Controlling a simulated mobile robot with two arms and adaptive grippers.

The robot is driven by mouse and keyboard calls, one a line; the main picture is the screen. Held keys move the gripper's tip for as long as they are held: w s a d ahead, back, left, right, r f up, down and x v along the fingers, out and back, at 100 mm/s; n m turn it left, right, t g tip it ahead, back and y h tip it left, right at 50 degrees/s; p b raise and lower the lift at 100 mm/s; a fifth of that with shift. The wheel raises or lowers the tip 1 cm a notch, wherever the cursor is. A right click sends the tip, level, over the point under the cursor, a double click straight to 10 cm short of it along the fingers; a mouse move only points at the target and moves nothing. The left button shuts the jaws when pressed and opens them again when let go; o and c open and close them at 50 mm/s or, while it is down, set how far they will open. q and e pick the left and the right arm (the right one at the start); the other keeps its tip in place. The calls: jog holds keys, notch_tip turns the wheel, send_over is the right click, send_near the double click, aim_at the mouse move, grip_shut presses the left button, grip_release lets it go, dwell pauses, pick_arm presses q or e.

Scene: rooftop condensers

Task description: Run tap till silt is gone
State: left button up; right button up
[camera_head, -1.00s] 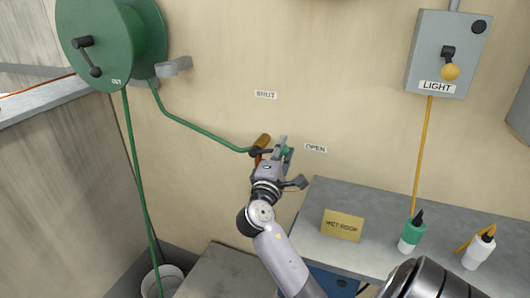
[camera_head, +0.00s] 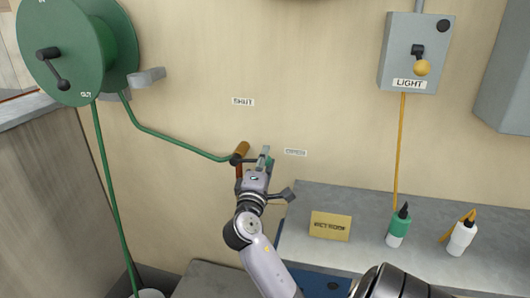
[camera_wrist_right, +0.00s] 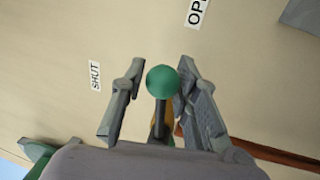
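The tap (camera_head: 241,149) is a brass-brown fitting on the wall, with the green hose (camera_head: 175,140) running to it. Its dark lever (camera_wrist_right: 160,118) ends in a green ball knob (camera_wrist_right: 162,81). My right gripper (camera_wrist_right: 158,92) is open, its fingers on either side of the knob. A gap shows to the left finger; the right finger is close, and I cannot tell whether it touches. In the head view my right gripper (camera_head: 262,162) partly hides the tap and knob. The SHUT label (camera_head: 243,102) is above, the OPEN label (camera_head: 295,152) to the right. My left gripper is not in view.
A green hose reel (camera_head: 75,50) is at upper left. A white bucket (camera_head: 150,294) is cut off at the bottom edge. A grey bench (camera_head: 365,210) at right holds a yellow sign (camera_head: 330,226) and two bottles. A light switch box (camera_head: 415,55) hangs above.

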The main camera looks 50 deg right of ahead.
jog(key=o, duration=0.3)
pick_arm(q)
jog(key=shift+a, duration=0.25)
pick_arm(e)
jog(key=shift+o, duration=0.2)
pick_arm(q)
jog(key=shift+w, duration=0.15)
pick_arm(e)
jog(key=v, duration=1.2)
